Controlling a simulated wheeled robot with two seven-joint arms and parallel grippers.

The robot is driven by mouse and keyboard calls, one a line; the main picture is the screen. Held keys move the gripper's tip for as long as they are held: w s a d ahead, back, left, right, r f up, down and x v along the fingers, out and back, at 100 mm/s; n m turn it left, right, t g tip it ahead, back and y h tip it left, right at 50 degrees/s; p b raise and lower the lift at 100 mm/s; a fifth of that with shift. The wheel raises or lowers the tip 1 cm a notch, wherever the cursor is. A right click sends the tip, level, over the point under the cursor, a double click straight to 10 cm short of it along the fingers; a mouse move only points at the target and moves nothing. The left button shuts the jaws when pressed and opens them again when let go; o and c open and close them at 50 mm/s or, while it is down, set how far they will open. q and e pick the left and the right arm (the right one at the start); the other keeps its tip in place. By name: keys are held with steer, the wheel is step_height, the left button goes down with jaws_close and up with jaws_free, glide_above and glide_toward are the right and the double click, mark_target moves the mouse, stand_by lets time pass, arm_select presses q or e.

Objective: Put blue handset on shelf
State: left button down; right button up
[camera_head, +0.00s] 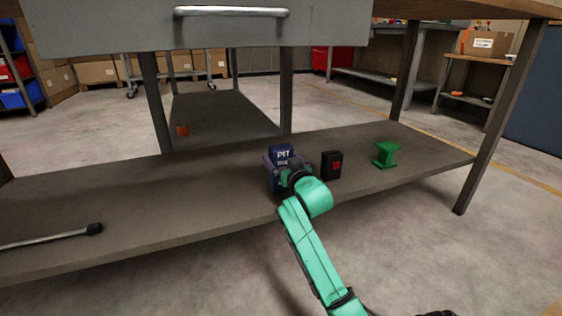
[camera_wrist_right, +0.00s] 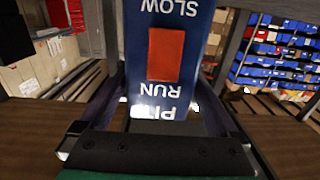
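The blue handset (camera_head: 282,152) stands upright at the lower shelf (camera_head: 215,190) of the workbench, with white "PIT" lettering facing me. My right gripper (camera_head: 283,176) is around its lower part. In the right wrist view the handset (camera_wrist_right: 166,60) fills the space between my two fingers (camera_wrist_right: 165,95), its lettering upside down and an orange-red button on its face. The fingers lie against its sides, so the gripper appears shut on it. My arm hides the handset's base, and I cannot tell whether it touches the shelf. My left gripper is not in view.
A black box with a red mark (camera_head: 331,166) stands close right of the handset; a green anvil-shaped piece (camera_head: 386,155) is farther right. A black-ended rod (camera_head: 50,238) lies at left. An orange cup (camera_head: 182,130) is behind. A drawer (camera_head: 200,32) overhangs the shelf.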

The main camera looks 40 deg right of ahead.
steer(key=shift+s+a, duration=0.15)
steer(key=shift+s, duration=0.15)
steer(key=p+v, duration=0.5)
steer(key=v, duration=0.6)
steer(key=shift+s, duration=0.2)
